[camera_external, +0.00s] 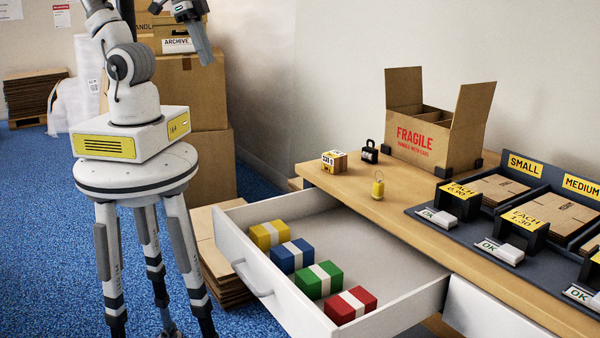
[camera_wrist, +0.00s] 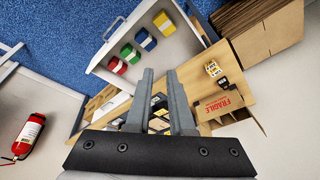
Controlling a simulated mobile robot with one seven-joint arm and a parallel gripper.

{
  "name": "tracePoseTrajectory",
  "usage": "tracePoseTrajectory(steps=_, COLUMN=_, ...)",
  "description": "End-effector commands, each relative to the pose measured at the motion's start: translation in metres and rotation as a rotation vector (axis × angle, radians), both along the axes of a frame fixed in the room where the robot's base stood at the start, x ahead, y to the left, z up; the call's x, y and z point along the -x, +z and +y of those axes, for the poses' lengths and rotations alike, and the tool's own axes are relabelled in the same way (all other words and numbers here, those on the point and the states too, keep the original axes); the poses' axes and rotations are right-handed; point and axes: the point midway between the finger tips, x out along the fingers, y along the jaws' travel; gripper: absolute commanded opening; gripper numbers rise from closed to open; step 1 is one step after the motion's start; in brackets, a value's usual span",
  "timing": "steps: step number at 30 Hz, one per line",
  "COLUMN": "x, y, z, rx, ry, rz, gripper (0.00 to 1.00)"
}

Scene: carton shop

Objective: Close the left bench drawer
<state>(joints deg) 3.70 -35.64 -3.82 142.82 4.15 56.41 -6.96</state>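The left bench drawer (camera_external: 400,312) is pulled well out from the wooden bench. It is white, with a bar handle (camera_external: 252,279) on its front. Inside, a yellow, a blue, a green and a red block, each with a white band, stand in a row near the front. The wrist view shows the drawer (camera_wrist: 178,48) at upper centre and its handle (camera_wrist: 114,29) at upper left. My gripper (camera_external: 203,58) is high at the top, above and left of the drawer, touching nothing. In the wrist view its fingers (camera_wrist: 160,76) are apart with nothing between them.
Flat cardboard (camera_external: 220,265) is stacked left of the drawer. A fire extinguisher (camera_wrist: 27,137) shows at left.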

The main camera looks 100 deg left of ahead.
Motion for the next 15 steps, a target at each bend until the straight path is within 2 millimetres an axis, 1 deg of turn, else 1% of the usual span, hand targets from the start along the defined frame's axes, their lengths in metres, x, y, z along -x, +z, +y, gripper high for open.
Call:
tracePoseTrajectory(steps=1, x=0.004, y=-0.029, z=-0.006, rx=-0.039, ry=-0.016, rz=0.079, gripper=0.10)
tracePoseTrajectory(steps=3, x=0.013, y=-0.054, z=-0.010, rx=-0.105, ry=-0.027, rz=0.179, gripper=0.00)
tracePoseTrajectory(steps=6, x=0.024, y=-0.086, z=-0.015, rx=-0.216, ry=-0.041, rz=0.304, gripper=0.00)
tracePoseTrajectory(steps=9, x=0.035, y=-0.112, z=-0.017, rx=-0.342, ry=-0.059, rz=0.406, gripper=0.00)
tracePoseTrajectory(steps=11, x=0.039, y=-0.125, z=-0.019, rx=-0.421, ry=-0.078, rz=0.454, gripper=0.00)
tracePoseTrajectory(steps=12, x=0.034, y=-0.123, z=-0.025, rx=-0.440, ry=-0.134, rz=0.474, gripper=0.00)
tracePoseTrajectory(steps=15, x=0.027, y=-0.137, z=-0.038, rx=-0.512, ry=-0.257, rz=0.534, gripper=0.00)
